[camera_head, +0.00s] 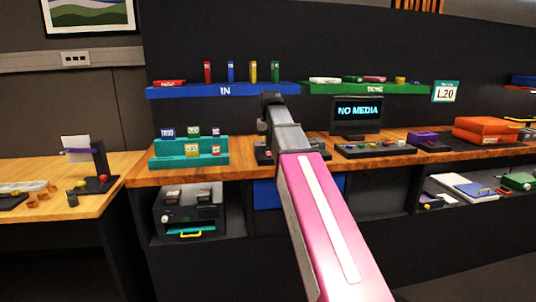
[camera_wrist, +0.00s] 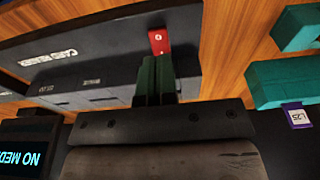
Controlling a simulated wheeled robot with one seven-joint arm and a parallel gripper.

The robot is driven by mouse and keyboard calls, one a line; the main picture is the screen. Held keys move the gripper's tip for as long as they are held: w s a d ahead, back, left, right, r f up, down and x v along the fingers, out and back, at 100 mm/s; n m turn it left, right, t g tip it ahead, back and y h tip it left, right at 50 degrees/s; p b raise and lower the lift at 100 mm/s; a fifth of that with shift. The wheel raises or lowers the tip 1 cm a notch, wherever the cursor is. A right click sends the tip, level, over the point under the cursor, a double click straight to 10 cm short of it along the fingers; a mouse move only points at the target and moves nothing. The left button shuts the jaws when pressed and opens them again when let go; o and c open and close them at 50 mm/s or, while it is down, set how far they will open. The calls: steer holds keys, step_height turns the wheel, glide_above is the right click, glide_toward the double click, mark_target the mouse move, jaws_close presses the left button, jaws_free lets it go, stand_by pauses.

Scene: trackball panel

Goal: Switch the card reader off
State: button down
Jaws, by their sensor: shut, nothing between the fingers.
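In the wrist view, which shows its lettering upside down, the card reader (camera_wrist: 95,45) is a dark grey box with white lettering that appears to read CARD READER. A small red switch piece (camera_wrist: 158,41) with a white O mark sits at its right end. My gripper (camera_wrist: 154,62) is shut and empty. Its fingertips are right at the red piece and hide part of it; I cannot tell whether they touch. In the head view my arm and gripper cover most of the reader. The monitor (camera_head: 358,116) reads NO MEDIA.
Teal stepped stands with small labelled cards (camera_head: 190,150) are left of my gripper on the wooden counter (camera_head: 310,152). A control panel with knobs (camera_head: 375,150) is right of it. The blue IN shelf (camera_head: 180,91) and green DONE shelf (camera_head: 330,88) hang above.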

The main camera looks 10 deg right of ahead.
mark_target(269, 154)
steer(key=shift+r, duration=2.05)
